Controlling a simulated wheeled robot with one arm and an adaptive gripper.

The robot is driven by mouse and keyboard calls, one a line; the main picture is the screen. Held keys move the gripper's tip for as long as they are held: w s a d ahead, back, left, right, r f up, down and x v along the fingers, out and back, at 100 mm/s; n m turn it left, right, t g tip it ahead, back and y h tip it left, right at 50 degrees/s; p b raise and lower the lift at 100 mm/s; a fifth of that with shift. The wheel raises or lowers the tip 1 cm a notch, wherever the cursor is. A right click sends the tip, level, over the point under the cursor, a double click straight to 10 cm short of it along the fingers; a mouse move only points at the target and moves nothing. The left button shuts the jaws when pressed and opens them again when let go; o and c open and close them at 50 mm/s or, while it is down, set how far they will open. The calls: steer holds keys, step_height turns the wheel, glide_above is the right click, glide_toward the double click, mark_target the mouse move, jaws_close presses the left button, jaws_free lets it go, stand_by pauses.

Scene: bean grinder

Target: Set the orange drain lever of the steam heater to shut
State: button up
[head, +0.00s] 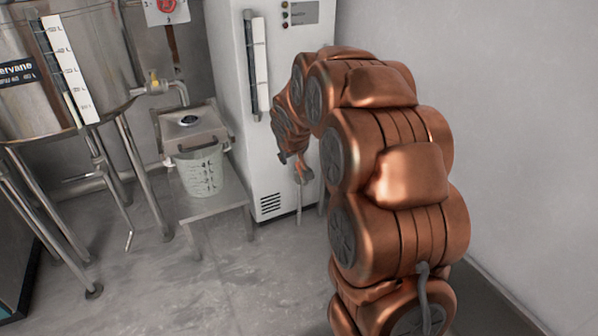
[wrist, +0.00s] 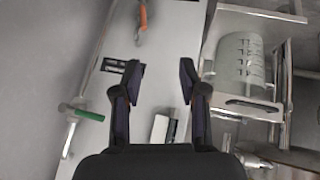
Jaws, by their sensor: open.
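The steam heater is a tall white cabinet (head: 237,75), and its pale front also shows in the wrist view (wrist: 165,55). The orange drain lever (wrist: 143,18) is at the top of the wrist view, on a small grey outlet. It lies roughly along the cabinet's length; its exact setting I cannot tell. In the head view, an orange piece (head: 303,168) low on the cabinet, above a thin pipe, seems to be this lever. My gripper (wrist: 160,78) is open and empty in front of the cabinet, apart from the lever. My arm mostly hides it in the head view.
A green-handled valve (wrist: 80,112) is at the left of the wrist view. A graduated bucket (head: 201,172) stands on a low stand left of the heater. A steel tank (head: 95,50) on legs is farther left. Floor in front (head: 215,275) is clear.

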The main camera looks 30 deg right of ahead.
steer(key=w+d+f+n+t+y+b, duration=0.15)
steer(key=w+d+t, duration=0.25)
steer(key=w+d, duration=0.5)
steer(key=w+d+f+n+t+y, duration=0.1)
steer(key=w+d+f+n+t, duration=0.3)
steer(key=w+d, duration=0.6)
steer(key=n+y+b, duration=0.1)
steer(key=n+y, duration=0.4)
steer(key=y, duration=0.5)
glide_toward(299, 169)
steer(key=w+f, duration=0.2)
steer(key=w, duration=0.1)
steer(key=shift+t, duration=0.4)
steer(key=b+x, duration=0.1)
steer(key=x, duration=0.2)
steer(key=b+x, duration=0.2)
steer(key=x, duration=0.2)
steer(key=shift+s+a+r, duration=0.1)
steer(key=shift+s+a, duration=0.05)
steer(key=shift+a, duration=0.2)
steer(key=shift+w+a+r, duration=0.1)
steer(key=shift+w+a, duration=0.05)
steer(key=shift+w, duration=0.15)
